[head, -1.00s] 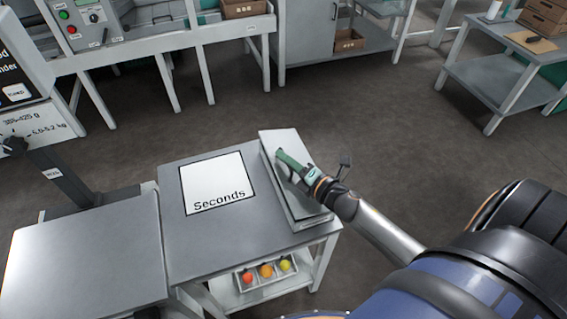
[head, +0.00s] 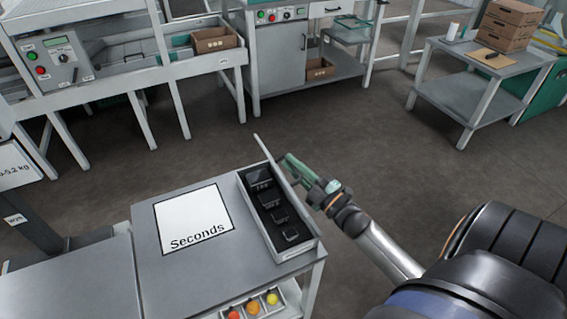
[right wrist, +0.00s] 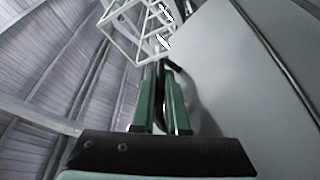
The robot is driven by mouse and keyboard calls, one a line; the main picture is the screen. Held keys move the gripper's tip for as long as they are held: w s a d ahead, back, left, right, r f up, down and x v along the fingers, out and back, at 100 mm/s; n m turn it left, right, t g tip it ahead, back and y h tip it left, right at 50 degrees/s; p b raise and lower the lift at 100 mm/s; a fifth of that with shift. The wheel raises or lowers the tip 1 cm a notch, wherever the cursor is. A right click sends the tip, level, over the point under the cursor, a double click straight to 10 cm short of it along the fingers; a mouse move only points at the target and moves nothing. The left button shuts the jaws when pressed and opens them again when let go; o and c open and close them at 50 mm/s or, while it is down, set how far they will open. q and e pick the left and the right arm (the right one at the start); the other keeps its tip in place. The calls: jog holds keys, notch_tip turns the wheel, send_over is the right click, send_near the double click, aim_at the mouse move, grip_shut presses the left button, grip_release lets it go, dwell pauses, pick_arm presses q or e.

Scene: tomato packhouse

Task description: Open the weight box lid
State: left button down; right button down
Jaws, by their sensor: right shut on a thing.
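The weight box (head: 298,254) sits at the right end of the grey table, with several dark weights (head: 279,215) showing in its black inside. Its thin grey lid (head: 266,154) is raised, standing steeply along the box's right side and seen nearly edge-on. My right gripper (head: 288,160) is on the outer right side of the lid, near its far end. In the right wrist view its green fingers (right wrist: 160,80) are closed on a dark part, seemingly the lid's handle, beside the broad grey lid face (right wrist: 230,65). The fingers partly hide the hold. My left gripper is not in view.
A white "Seconds" mat (head: 193,215) lies left of the box. A tray of coloured tomatoes (head: 254,305) is on the shelf below. Open floor (head: 360,150) lies beyond the table, with benches and a cart (head: 480,95) farther back.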

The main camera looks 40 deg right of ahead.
jog(key=shift+s+d+f+m+t+h+b, duration=0.15)
jog(key=shift+d+m+t+h+b, duration=0.15)
jog(key=shift+d+m, duration=0.5)
jog(key=shift+s+d+f+m+t+h+b, duration=0.15)
jog(key=shift+d+m+h, duration=0.3)
jog(key=shift+m, duration=0.6)
jog(key=shift+s+d+f+m+t+h+b, duration=0.1)
jog(key=shift+s+d+m+t+h, duration=0.2)
jog(key=shift+d+m, duration=0.5)
jog(key=shift+w+a, duration=0.1)
jog(key=shift+a, duration=0.05)
jog(key=c, duration=1.2)
grip_release()
jog(key=v, duration=1.2)
jog(key=shift+s+b, duration=0.25)
jog(key=shift+b, duration=0.1)
jog(key=shift+o, duration=0.2)
jog(key=shift+a+h, duration=0.1)
jog(key=shift+h, duration=0.15)
